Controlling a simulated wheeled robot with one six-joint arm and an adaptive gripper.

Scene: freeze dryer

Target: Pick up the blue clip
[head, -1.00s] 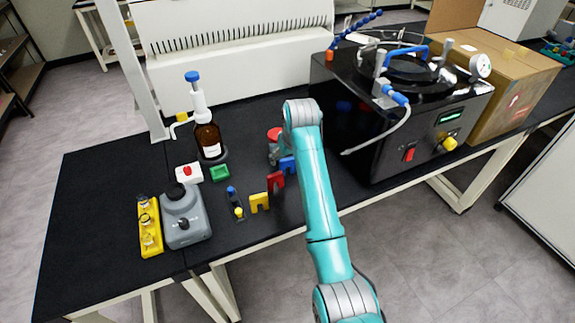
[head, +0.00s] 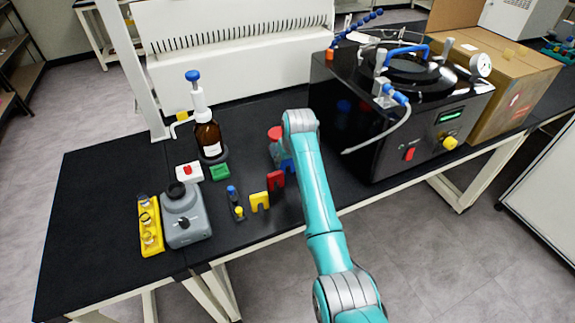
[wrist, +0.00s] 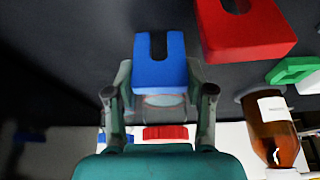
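The blue clip (wrist: 160,68) is U-shaped, with its slot facing up in the wrist view. It lies between the two fingers of my gripper (wrist: 160,82), close to both. I cannot tell whether the fingers press on it or a thin gap remains. In the head view the blue clip (head: 288,166) is mostly hidden behind my arm, and my gripper's fingertips are hard to make out there.
A red clip (head: 276,180) and a yellow clip (head: 260,202) stand near the blue one. A brown bottle (head: 208,140), a green piece (head: 220,172) and a grey mixer (head: 186,217) are to the left. The black freeze dryer (head: 405,155) stands close on the right.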

